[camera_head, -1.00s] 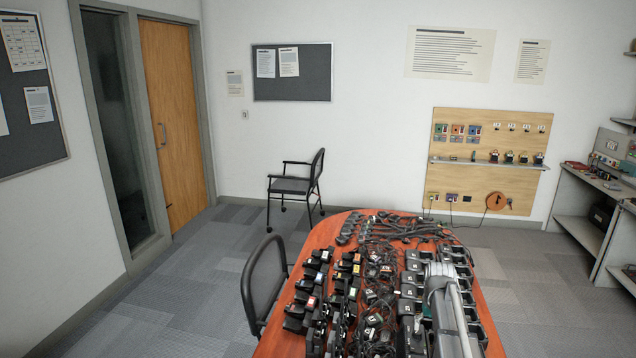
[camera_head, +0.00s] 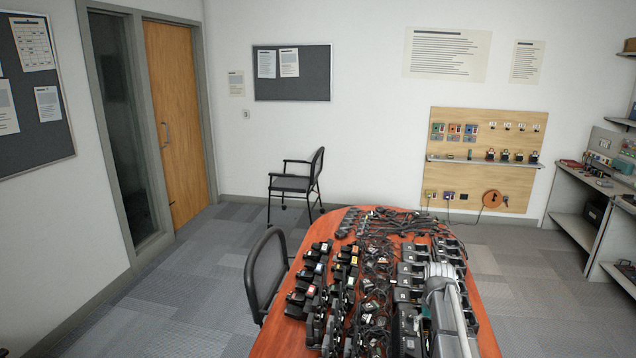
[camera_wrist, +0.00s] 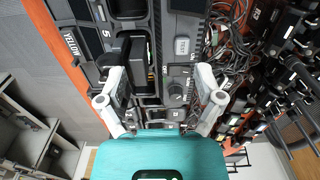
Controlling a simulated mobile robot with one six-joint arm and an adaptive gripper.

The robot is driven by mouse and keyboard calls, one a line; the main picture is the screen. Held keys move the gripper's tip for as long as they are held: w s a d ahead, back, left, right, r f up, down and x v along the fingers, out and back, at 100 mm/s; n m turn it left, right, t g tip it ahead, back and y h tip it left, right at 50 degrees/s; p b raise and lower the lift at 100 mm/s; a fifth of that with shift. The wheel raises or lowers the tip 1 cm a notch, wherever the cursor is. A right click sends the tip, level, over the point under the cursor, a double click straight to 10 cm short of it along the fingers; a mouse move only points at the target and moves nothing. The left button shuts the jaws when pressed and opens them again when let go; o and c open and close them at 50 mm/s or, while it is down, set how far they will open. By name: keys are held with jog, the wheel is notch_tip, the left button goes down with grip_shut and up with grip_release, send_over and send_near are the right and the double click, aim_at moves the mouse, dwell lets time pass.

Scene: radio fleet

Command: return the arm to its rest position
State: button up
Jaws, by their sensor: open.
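My arm (camera_head: 447,310) shows in the head view at the lower right, folded over the near right part of the table. My gripper (camera_wrist: 158,95) shows in the wrist view with its two light fingers spread apart. It is open, with nothing held between the fingers. Beyond the fingers lie grey and black charger units (camera_wrist: 180,60) on the table; one label reads YELLOW. In the head view my gripper cannot be made out.
The red-brown table (camera_head: 280,335) is crowded with radios (camera_head: 312,280), cables (camera_head: 375,275) and charger docks (camera_head: 412,270). A black chair (camera_head: 265,275) stands close at its left edge, another chair (camera_head: 296,183) behind. A pegboard (camera_head: 485,160) and shelves (camera_head: 585,215) are at the right. The floor at left is clear.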

jog(key=s+a+f+n+b, duration=0.1)
jog(key=s+a+f+b, duration=0.2)
jog(key=s+a, duration=0.4)
jog(key=s+a+f+n+b, duration=0.1)
jog(key=s+a+f+b, duration=0.2)
jog(key=s+a, duration=0.5)
jog(key=s, duration=0.3)
jog(key=shift+s+f, duration=0.2)
